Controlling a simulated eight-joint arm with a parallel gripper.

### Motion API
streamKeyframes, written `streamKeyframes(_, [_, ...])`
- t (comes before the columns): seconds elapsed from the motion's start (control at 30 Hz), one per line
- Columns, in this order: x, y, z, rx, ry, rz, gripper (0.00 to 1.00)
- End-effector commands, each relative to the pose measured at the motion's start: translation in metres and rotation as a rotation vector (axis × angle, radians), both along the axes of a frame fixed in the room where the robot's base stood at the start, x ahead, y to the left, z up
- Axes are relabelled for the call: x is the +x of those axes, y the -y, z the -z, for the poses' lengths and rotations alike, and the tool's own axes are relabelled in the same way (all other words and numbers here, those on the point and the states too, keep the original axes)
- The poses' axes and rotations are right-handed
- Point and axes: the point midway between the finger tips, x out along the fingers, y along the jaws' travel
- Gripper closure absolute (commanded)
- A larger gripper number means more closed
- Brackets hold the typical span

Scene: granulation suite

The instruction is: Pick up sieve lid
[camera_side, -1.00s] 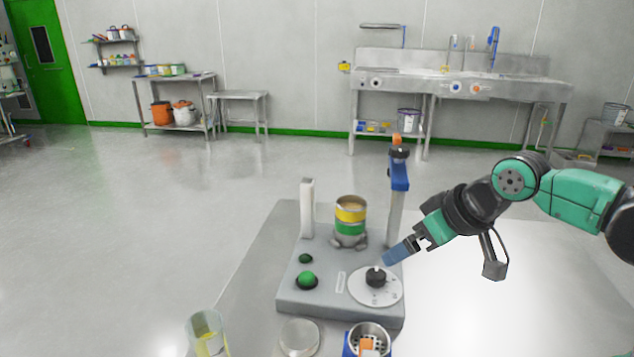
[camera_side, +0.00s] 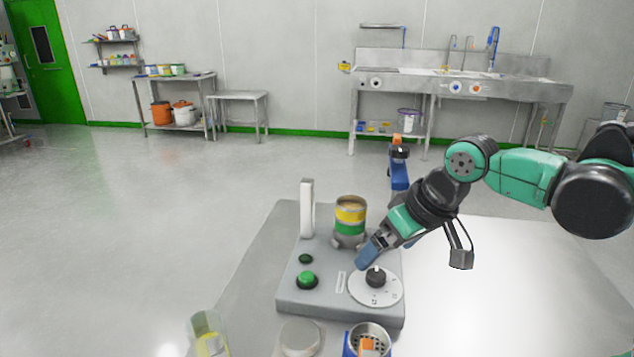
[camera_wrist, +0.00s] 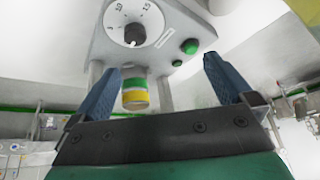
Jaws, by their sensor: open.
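A sieve stack with yellow and green bands (camera_side: 350,222) stands on the grey machine base (camera_side: 300,290) and looks open on top. My gripper (camera_side: 366,255) is above the base, right of and nearer than the stack, behind the dial. In the wrist view the blue fingers of my gripper (camera_wrist: 165,82) are spread and empty. The stack (camera_wrist: 135,92) shows between them, farther off. The disc is not seen in the wrist view.
A black-knobbed dial (camera_side: 376,278) and a green button (camera_side: 307,280) are on the base. A beaker (camera_side: 208,332) and a perforated metal cup (camera_side: 368,337) stand beside the disc. The table's right is clear.

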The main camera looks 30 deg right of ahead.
Motion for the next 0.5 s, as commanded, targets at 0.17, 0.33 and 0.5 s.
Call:
streamKeyframes(0.17, [0.027, -0.042, 0.014, 0.022, -0.173, 0.003, 0.0])
streamKeyframes(0.33, [0.041, -0.081, 0.042, 0.006, -0.326, 0.023, 0.0])
streamKeyframes(0.5, [0.045, -0.108, 0.067, -0.022, -0.426, 0.043, 0.0])
